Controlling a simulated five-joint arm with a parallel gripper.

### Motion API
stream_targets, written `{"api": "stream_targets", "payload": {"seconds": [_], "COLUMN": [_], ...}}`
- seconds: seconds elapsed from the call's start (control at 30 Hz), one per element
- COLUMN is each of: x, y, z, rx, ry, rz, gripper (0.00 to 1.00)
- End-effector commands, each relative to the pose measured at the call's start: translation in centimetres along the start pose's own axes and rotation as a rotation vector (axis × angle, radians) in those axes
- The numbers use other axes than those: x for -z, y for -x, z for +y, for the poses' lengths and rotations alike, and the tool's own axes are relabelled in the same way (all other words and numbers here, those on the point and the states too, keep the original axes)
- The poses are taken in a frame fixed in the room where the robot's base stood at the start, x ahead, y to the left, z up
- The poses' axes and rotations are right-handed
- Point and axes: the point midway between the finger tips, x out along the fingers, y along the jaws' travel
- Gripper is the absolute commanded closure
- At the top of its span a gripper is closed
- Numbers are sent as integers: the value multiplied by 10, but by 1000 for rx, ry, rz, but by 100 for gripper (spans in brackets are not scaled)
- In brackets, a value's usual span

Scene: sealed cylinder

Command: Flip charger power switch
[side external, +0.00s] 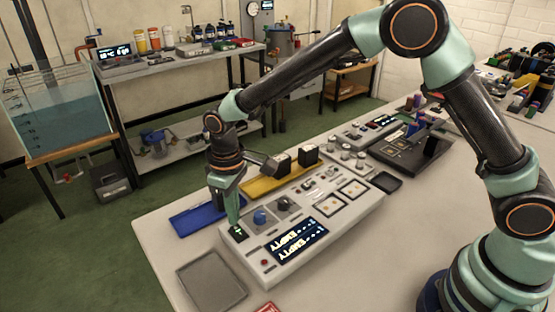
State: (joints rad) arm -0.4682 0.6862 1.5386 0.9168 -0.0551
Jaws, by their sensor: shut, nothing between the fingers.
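The charger (310,216) is a pale grey box on the white table, with a blue knob, a dark knob, buttons and a lit display (297,241) that seems to read "EMPTY" twice. A small dark switch with a green mark (239,232) sits at its left corner; I take it for the power switch. My gripper (236,217) is shut and empty, pointing down, with its green tip at or just above this switch. I cannot tell whether the tip touches it, and the tip partly covers that corner.
A grey tray (212,281) lies in front of the charger, a blue tray (207,214) behind my gripper. A yellow tray (280,178) with black blocks stands behind the charger. A black device (411,150) is at the back right.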

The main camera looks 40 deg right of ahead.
Motion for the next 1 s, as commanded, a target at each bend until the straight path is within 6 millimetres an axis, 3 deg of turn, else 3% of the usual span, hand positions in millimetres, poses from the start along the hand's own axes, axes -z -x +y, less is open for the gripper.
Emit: {"api": "stream_targets", "payload": {"seconds": [1.0], "x": [0], "y": [-6], "z": [0], "rx": [0], "ry": [0], "rz": [0], "gripper": [100]}}
